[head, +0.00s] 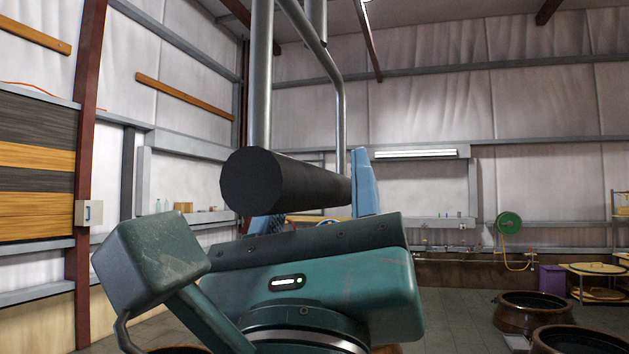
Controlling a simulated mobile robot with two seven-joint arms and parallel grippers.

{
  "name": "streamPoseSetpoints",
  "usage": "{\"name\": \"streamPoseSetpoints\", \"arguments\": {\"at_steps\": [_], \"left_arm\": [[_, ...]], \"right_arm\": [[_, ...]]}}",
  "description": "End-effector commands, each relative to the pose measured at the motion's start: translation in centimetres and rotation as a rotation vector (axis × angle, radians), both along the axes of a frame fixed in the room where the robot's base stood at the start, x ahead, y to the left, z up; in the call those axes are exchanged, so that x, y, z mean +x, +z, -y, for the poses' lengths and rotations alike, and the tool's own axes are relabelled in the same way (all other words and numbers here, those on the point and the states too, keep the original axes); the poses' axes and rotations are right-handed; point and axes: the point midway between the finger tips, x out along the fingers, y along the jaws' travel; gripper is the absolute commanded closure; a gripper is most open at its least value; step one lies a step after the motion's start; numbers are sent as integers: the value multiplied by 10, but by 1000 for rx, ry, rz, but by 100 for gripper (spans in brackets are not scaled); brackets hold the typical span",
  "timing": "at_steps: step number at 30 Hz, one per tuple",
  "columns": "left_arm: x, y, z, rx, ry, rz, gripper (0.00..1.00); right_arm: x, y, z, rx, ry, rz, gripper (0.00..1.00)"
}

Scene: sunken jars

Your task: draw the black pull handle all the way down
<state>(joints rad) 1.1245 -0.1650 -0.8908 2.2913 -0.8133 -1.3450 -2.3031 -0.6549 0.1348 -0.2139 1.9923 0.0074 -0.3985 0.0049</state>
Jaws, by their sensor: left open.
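The black pull handle (285,184) is a thick cylinder lying across the middle of the head view, its round end facing me. Metal tubes (262,75) rise from it. My left gripper (314,190) is just below and behind the handle, fingers pointing up. It is open. One blue finger stands at the handle's right end; the other shows only in part beneath the handle, which hides its tip. I cannot tell whether either finger touches the handle. My right gripper is not in view.
Large brown jars (536,309) are set low in the floor at the right. A purple bin (551,280) and a small wooden table (596,280) stand behind them. A green hose reel (509,223) hangs on the back wall. A grey switch box (89,213) is on the left post.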

Motion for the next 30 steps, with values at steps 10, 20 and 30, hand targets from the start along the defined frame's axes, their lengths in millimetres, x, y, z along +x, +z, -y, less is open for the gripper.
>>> {"name": "streamPoseSetpoints", "arguments": {"at_steps": [10, 20, 30], "left_arm": [[0, 0, 0, 0, 0, 0, 68], [0, 0, 0, 0, 0, 0, 95], [1, -1, 0, 0, 0, 0, 100]], "right_arm": [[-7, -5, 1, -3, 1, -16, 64], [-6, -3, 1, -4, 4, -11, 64], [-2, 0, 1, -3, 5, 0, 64]]}}
